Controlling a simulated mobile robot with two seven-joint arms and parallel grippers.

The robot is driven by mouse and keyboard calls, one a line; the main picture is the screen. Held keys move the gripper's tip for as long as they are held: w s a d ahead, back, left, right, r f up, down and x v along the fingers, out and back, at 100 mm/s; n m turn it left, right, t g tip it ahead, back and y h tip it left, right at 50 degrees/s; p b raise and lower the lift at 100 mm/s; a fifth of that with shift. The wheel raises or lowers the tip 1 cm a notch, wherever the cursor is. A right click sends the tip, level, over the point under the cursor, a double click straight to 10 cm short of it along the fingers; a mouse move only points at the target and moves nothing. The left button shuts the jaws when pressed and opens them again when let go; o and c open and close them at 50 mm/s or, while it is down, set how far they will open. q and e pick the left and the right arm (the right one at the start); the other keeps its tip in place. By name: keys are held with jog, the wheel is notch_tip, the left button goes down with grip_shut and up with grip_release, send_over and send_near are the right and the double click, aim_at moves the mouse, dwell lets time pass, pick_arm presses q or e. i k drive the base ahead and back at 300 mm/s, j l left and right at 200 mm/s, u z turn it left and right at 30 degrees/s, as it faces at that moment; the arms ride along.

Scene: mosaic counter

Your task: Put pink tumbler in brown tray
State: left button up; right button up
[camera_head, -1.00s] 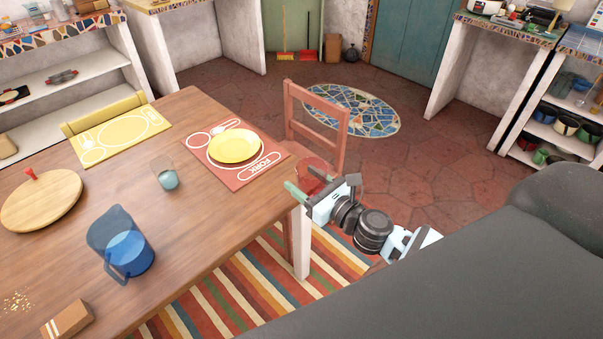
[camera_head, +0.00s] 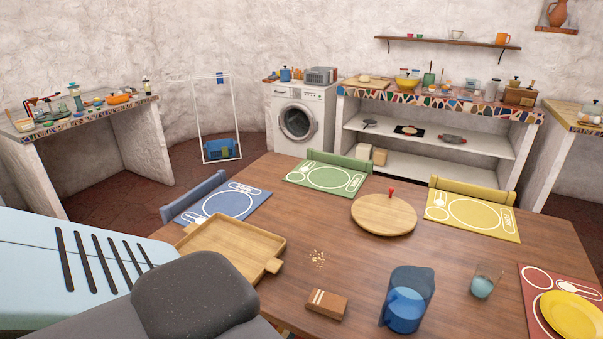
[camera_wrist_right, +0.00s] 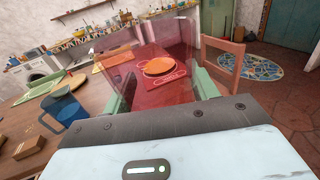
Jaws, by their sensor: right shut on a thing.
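The pink tumbler (camera_wrist_right: 118,72) is see-through and sits between the green fingertips of my right gripper (camera_wrist_right: 160,93) in the right wrist view. My right gripper is shut on it, and the table and a plate show through it. Neither the tumbler nor my right gripper shows in the head view. The brown tray (camera_head: 225,241) is a light wooden tray with handles, at the left end of the table in the head view. It looks empty. My left gripper is in neither view.
On the table are a blue pitcher (camera_head: 406,300), a glass (camera_head: 482,284), a brown box (camera_head: 325,304), a round wooden board (camera_head: 384,215), crumbs (camera_head: 317,260) and a yellow plate (camera_head: 571,316). A blue placemat (camera_head: 225,203) lies behind the tray. A chair (camera_wrist_right: 222,62) stands beside the table.

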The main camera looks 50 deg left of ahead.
aim_at(214, 235)
jog(key=j+u, duration=0.1)
jog(key=j, duration=0.5)
jog(key=j+u, duration=0.15)
jog(key=j, duration=0.45)
jog(key=j+u, duration=0.1)
jog(key=j, duration=0.5)
jog(key=j+u, duration=0.15)
jog(key=j, duration=0.45)
jog(key=j+u, duration=0.1)
jog(key=j, duration=0.5)
jog(key=i+j+u, duration=0.15)
jog(key=j, duration=0.45)
jog(key=i+j+u, duration=0.1)
jog(key=j, duration=0.5)
